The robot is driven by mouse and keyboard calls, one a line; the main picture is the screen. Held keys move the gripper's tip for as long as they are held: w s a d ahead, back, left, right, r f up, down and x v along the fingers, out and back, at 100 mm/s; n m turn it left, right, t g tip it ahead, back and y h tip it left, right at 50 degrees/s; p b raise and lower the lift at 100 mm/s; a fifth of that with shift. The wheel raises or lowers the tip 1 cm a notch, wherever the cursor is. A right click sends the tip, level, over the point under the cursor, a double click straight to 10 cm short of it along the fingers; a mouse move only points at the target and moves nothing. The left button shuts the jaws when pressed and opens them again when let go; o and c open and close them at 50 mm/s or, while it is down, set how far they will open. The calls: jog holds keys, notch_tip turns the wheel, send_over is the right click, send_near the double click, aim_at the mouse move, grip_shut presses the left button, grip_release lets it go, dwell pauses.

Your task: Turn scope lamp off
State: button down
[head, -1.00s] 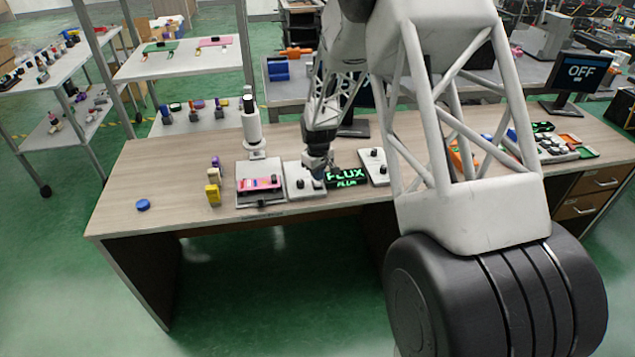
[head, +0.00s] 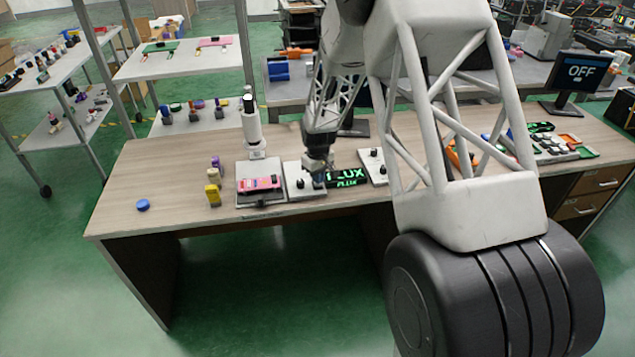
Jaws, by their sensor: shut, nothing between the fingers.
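The scope (head: 251,127) is a white upright tube on a grey base (head: 261,199) that bears a pink item (head: 259,184). Directly to its right is a pale panel (head: 298,191) with small dark knobs or levers (head: 300,184). My gripper (head: 319,181) is shut and empty, low over the right side of this panel. It hides part of the panel; I cannot tell whether it touches a lever. A second pale panel (head: 376,168) with dark knobs stands farther right. Which control belongs to the scope lamp, and the lamp's state, I cannot tell.
A sign with green glowing letters (head: 347,177) lies between the panels, close to my gripper. Yellow (head: 213,195) and purple pieces and a blue disc (head: 143,205) are at left. A monitor (head: 575,71) reading OFF stands at right.

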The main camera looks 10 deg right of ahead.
jog(key=shift+f, duration=0.55)
dwell(0.4)
jog(key=shift+r, duration=3.55)
